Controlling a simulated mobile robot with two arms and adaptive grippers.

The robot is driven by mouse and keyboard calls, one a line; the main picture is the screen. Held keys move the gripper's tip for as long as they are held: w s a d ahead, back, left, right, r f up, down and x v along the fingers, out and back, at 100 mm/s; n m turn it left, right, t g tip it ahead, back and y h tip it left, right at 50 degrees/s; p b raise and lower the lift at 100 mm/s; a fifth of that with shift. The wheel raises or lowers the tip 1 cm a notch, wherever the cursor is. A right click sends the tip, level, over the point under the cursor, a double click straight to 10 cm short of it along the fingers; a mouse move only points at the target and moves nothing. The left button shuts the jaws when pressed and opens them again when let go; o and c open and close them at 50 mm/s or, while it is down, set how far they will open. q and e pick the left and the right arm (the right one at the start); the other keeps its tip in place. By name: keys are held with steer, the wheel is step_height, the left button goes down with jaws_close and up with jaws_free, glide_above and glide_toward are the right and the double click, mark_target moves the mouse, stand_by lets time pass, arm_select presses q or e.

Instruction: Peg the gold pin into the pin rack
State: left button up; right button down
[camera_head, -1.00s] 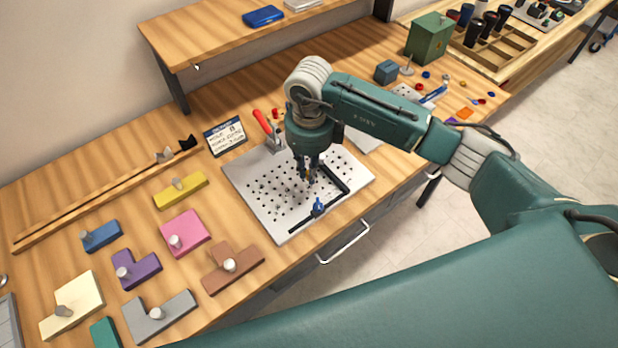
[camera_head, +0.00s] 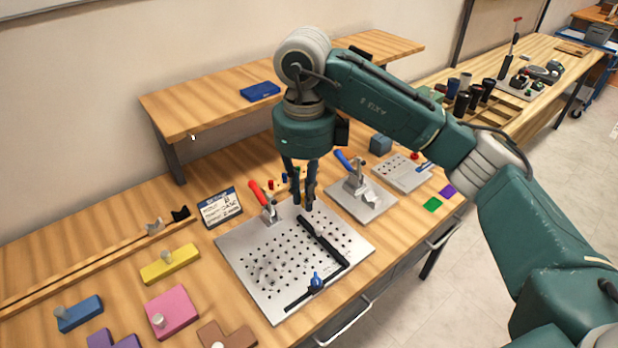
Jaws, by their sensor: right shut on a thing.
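My right gripper (camera_head: 303,206) points down over the far right edge of the perforated metal plate (camera_head: 262,262), beside the red-handled clamp. Its fingers are shut on a small gold-coloured thing, seemingly the gold pin (camera_head: 303,199), which shows as a sliver between them. The pin's lower end is too small to make out. Several small red, blue and green pins (camera_head: 285,178) stand just behind and left of the fingers. The pin rack itself is not clear and is partly hidden by the gripper. My left gripper is not in view.
A red-handled clamp (camera_head: 264,201) stands close left of the gripper. A blue-handled clamp on a plate (camera_head: 362,198) stands to its right. A black bar (camera_head: 322,243) lies on the perforated plate. A raised wooden shelf (camera_head: 200,112) is behind. Coloured blocks with knobs lie at front left.

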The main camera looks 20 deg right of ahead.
steer(key=shift+f, duration=0.1)
stand_by(0.3)
steer(key=p, duration=0.4)
glide_above(306, 262)
steer(key=f, duration=1.5)
steer(key=shift+w+d+f, duration=0.1)
steer(key=shift+w+f, duration=0.2)
steer(key=shift+f, duration=0.05)
step_height(306, 262, down, 3)
steer(key=shift+f+p, duration=0.1)
steer(key=shift+p, duration=0.35)
steer(key=shift+f, duration=0.25)
